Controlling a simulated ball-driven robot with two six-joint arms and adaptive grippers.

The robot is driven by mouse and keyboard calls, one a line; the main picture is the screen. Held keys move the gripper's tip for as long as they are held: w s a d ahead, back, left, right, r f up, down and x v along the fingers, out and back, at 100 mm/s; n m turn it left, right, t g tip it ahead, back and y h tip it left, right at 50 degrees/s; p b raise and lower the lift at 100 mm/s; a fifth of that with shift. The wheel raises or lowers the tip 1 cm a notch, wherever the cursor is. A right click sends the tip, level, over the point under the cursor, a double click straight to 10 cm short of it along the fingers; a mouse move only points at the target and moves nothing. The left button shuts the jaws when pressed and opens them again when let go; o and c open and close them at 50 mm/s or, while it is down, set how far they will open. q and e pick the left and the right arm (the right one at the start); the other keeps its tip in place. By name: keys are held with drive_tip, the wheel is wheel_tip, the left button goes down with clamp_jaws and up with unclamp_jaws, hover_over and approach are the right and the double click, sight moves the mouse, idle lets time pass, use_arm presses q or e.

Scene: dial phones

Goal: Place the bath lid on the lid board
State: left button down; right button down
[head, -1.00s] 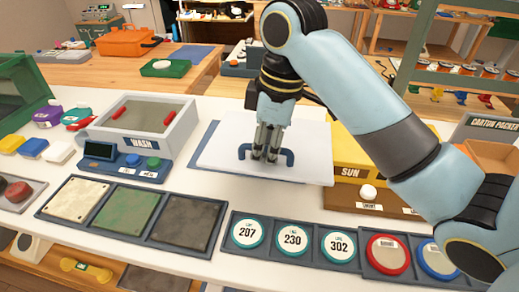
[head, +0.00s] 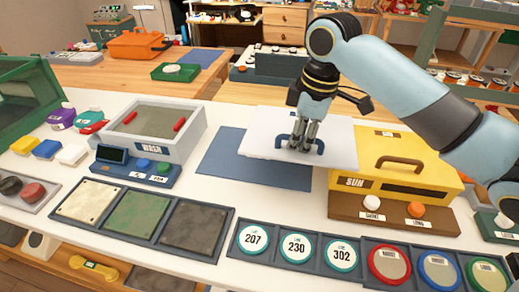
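The bath lid (head: 337,146) is a white flat slab with a blue bar handle (head: 320,147). My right gripper (head: 303,148) is over the lid's middle, with its fingers down at the handle and apparently shut on it. The lid looks raised, overlapping the back right of the lid board (head: 258,176), a flat blue mat on the white counter. The board's left and front parts are bare. The lid's right edge reaches the yellow SUN box in the picture. The gap under the lid is hard to judge. My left gripper is not in view.
The open grey WASH basin (head: 185,135) with red grips stands left of the board. The yellow SUN box (head: 375,148) with its handle stands close on the right. Sample tiles (head: 137,215) and numbered round discs (head: 296,247) lie in front.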

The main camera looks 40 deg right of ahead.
sight(257, 136)
drive_tip(key=shift+d, duration=0.25)
drive_tip(key=w+a+f, duration=0.1)
drive_tip(key=w+f, duration=0.1)
drive_tip(key=w, duration=0.1)
drive_tip(key=w+a+f, duration=0.2)
drive_tip(key=w, duration=0.1)
drive_tip(key=w+a+f, duration=0.2)
drive_tip(key=w, duration=0.1)
drive_tip(key=shift+w+f+b, duration=0.3)
drive_tip(key=shift+w, duration=0.1)
drive_tip(key=shift+w+a+f, duration=0.1)
drive_tip(key=shift+w+f, duration=0.05)
drive_tip(key=shift+f, duration=1.95)
drive_tip(key=c, duration=1.5)
unclamp_jaws()
drive_tip(key=shift+o, duration=0.2)
drive_tip(key=r, duration=0.4)
drive_tip(key=s+r, duration=0.1)
drive_tip(key=r, duration=0.7)
drive_tip(key=shift+s+d, duration=0.4)
drive_tip(key=shift+f, duration=0.1)
